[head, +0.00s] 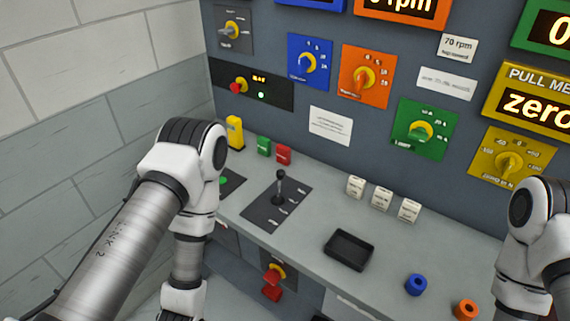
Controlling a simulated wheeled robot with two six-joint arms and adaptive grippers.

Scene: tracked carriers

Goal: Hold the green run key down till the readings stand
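A small green button (224,181) shows on a dark plate (236,183) at the left of the desk, partly hidden behind my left arm. Whether it is pressed cannot be told. The yellow display (533,104) reads "zero", cut off at the right. The orange display (403,8) ends in "rpm", cut off at the top. A green-framed display (546,27) shows "0". Both grippers are out of frame below my arms.
A lever (280,185) stands upright on a dark plate. Coloured dial panels (424,145) cover the wall. A red knob (272,291) projects from the desk front.

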